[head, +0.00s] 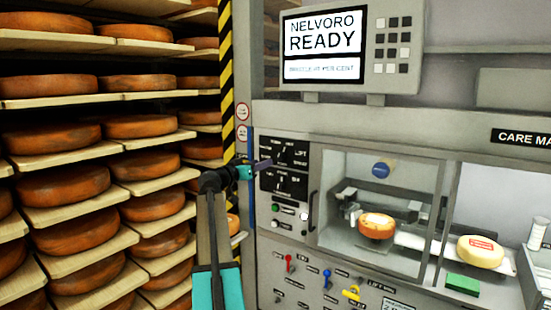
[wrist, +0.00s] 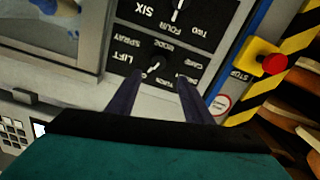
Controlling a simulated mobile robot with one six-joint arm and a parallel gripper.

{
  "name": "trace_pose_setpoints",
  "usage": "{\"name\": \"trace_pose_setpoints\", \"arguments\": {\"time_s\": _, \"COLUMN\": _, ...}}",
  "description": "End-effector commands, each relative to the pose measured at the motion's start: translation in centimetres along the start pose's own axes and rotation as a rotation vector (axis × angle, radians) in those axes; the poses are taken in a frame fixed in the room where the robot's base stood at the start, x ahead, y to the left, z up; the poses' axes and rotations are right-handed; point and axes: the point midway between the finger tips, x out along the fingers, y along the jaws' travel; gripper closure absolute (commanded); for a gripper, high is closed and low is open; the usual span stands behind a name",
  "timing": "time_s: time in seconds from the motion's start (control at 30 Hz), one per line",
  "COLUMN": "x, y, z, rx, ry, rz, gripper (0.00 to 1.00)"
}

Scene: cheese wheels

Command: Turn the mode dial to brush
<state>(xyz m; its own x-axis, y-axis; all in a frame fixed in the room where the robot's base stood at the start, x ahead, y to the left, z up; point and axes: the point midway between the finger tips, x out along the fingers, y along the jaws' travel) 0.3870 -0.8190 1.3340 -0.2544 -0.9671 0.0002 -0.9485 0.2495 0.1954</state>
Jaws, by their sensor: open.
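The mode dial (wrist: 155,67) is a small dark knob with a pale mark on a black plate (wrist: 170,55), seen upside down in the wrist view. Labels such as LIFT and SPRAY surround it; I cannot read a brush label or tell exactly where the mark points. In the head view this is the upper black plate (head: 290,150) left of the glass window. My gripper (wrist: 158,80) is open, its two dark fingers either side of the dial in the picture. In the head view my gripper (head: 262,165) is close to the panel; contact cannot be told.
A second dial plate (wrist: 180,12) sits below the mode plate. A red stop button (wrist: 273,63) on yellow is beside it. Shelves of cheese wheels (head: 70,185) stand at left. A screen (head: 322,40) reads READY. Levers (head: 289,262) line the lower panel.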

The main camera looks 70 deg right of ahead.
Motion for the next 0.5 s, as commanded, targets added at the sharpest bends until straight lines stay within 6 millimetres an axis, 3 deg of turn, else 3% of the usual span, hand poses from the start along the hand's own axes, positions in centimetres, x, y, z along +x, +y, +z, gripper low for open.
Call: {"name": "trace_pose_setpoints", "arguments": {"time_s": 0.5, "x": 7.6, "y": 0.1, "z": -0.3, "rx": 0.0, "ry": -0.002, "rz": 0.003, "gripper": 0.54}}
